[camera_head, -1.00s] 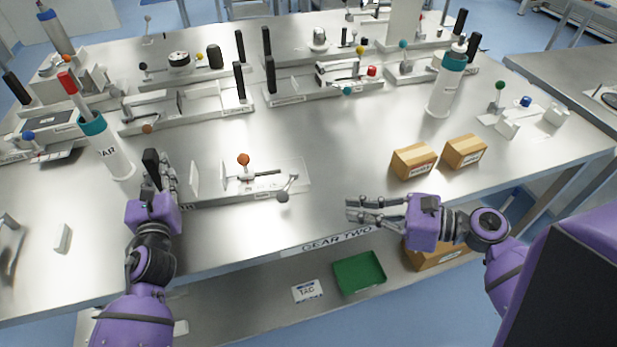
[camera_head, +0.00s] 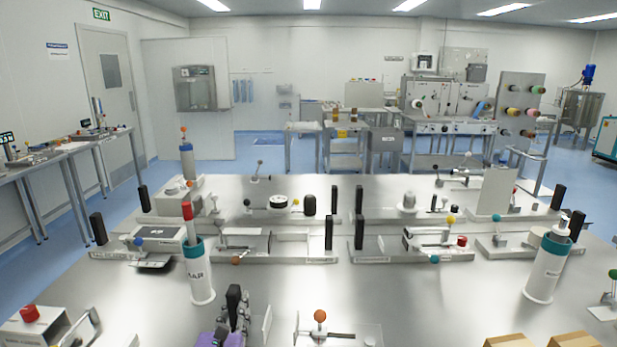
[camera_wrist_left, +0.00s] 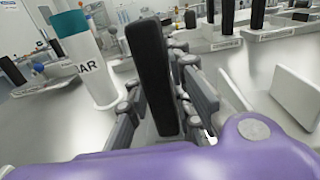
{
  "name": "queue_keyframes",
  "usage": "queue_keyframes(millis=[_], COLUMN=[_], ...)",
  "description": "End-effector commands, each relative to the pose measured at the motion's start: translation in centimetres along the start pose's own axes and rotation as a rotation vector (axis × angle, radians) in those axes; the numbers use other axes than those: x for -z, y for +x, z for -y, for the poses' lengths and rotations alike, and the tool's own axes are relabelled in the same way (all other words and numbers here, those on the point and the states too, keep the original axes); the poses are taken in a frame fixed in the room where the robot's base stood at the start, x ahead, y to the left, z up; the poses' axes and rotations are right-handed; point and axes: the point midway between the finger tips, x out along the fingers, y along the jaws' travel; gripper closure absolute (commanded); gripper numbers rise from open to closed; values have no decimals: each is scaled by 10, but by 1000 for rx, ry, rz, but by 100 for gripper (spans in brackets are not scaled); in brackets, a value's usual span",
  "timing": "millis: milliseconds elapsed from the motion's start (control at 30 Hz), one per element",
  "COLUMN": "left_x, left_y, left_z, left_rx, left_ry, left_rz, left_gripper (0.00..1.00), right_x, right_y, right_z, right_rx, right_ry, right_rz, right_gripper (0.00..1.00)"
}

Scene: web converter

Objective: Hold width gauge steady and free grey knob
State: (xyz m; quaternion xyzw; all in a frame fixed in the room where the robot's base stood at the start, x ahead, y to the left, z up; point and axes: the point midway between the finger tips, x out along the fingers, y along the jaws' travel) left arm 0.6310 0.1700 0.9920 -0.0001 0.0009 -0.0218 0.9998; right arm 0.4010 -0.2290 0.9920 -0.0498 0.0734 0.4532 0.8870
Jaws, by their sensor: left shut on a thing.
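What I take to be the width gauge (camera_head: 360,330) is the pale fixture at the bottom edge of the head view, with an orange knob (camera_head: 320,315) on top and an upright white plate (camera_head: 267,325) at its left. My left gripper (camera_head: 236,312) is shut on an upright black handle (camera_head: 233,295) at the fixture's left end. In the left wrist view the black handle (camera_wrist_left: 150,60) stands between the fingers of my left gripper (camera_wrist_left: 160,108). The grey knob cannot be made out; the fixture's front is cut off. My right gripper is out of view.
White bottles with teal collars stand at left (camera_head: 200,275) and right (camera_head: 548,270). Several metal fixtures with black handles line the back of the table (camera_head: 440,300). Two cardboard boxes (camera_head: 510,341) show at the bottom right. Bare tabletop lies between the gauge and the back fixtures.

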Motion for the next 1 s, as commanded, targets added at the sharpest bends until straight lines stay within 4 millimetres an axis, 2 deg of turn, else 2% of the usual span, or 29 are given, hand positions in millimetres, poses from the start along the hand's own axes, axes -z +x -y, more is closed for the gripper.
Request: queue_keyframes(millis=[33, 200, 233, 367, 767, 867, 1000], left_x=[7, 6, 6, 4, 0, 0, 1], left_y=[-1, -1, -1, -1, -5, -18, -47], left_z=[-3, -3, -3, -2, -1, -1, -1], left_rx=[-7, -7, -7, -5, -2, -1, -1], left_ry=[1, 1, 1, 1, 1, 2, 2], left_rz=[-12, -11, -10, -6, 0, -1, -2], left_gripper=[100, 100, 76, 59, 57, 57, 57], right_x=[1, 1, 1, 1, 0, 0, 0], right_y=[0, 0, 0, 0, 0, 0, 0], right_z=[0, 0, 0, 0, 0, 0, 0], right_rx=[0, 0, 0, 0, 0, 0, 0], right_ry=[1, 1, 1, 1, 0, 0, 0], right_rz=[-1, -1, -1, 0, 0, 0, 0], right_gripper=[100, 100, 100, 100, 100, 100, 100])
